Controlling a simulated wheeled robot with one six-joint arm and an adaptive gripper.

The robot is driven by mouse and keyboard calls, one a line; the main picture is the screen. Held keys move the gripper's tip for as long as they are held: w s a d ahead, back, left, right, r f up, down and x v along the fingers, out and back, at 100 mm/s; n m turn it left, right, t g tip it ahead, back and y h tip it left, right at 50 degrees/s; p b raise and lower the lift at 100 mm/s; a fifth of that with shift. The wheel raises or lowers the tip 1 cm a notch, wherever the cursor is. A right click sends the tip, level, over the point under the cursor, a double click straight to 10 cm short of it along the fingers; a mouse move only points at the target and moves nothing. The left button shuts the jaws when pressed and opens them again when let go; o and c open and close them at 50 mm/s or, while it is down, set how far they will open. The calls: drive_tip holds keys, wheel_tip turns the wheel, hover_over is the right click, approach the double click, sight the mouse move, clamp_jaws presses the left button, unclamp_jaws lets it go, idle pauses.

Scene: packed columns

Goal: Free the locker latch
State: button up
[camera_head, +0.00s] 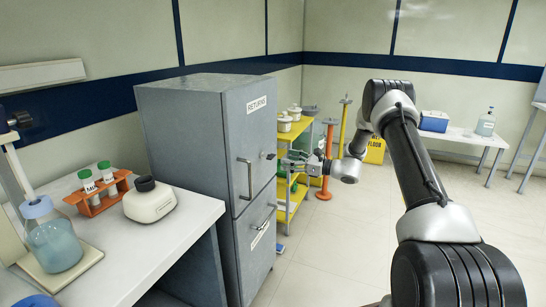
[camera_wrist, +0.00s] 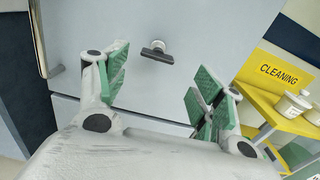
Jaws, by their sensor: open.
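The locker (camera_head: 190,140) is a grey metal cabinet with an upper door marked RETURNS and a lower door; both look closed. The latch (camera_head: 267,155) is a small dark turn-handle on the upper door, right of the long door handle (camera_head: 245,178). In the wrist view the latch (camera_wrist: 157,53) shows a short dark bar on a round base, lying nearly crosswise. My gripper (camera_head: 284,163) faces the door, close to the latch. In the wrist view my gripper (camera_wrist: 158,82) is open and empty, its green pads apart, with the latch ahead between them and not touched.
A yellow CLEANING shelf (camera_wrist: 273,95) with white pots stands just right of the locker. Orange (camera_head: 327,160) and yellow (camera_head: 343,128) posts stand behind my gripper. A white bench (camera_head: 130,250) with lab items is at left. The floor at right is mostly clear.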

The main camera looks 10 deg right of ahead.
sight(272, 156)
drive_tip(key=x, duration=0.7)
drive_tip(key=shift+w+a, duration=0.1)
drive_tip(key=shift+a, duration=0.25)
clamp_jaws()
